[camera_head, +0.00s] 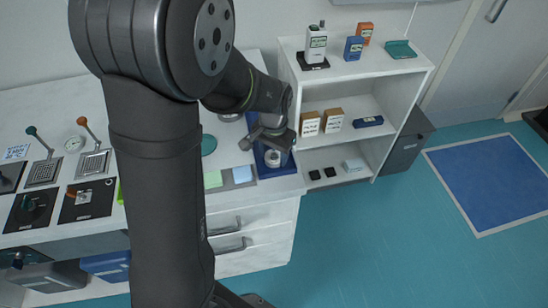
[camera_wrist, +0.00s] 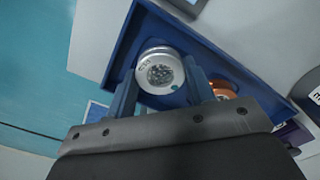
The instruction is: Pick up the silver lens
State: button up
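The silver lens (camera_wrist: 160,72) is a round metal piece with a clear, faceted-looking face. It is over a blue tray (camera_wrist: 118,42) in the wrist view. My gripper (camera_wrist: 161,82) has its two blue fingers spread, one on each side of the lens. The fingers look very close to its rim; I cannot tell whether they touch it. In the head view, my gripper (camera_head: 270,141) is low over the blue tray (camera_head: 291,168) at the bench's right end, and the lens (camera_head: 273,158) shows just below it.
An orange-copper round piece (camera_wrist: 222,90) sits in the tray beside the right finger. Levers and plates occupy the bench's left side.

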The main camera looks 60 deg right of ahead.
jog(key=c, duration=0.3)
jog(key=shift+r, duration=0.15)
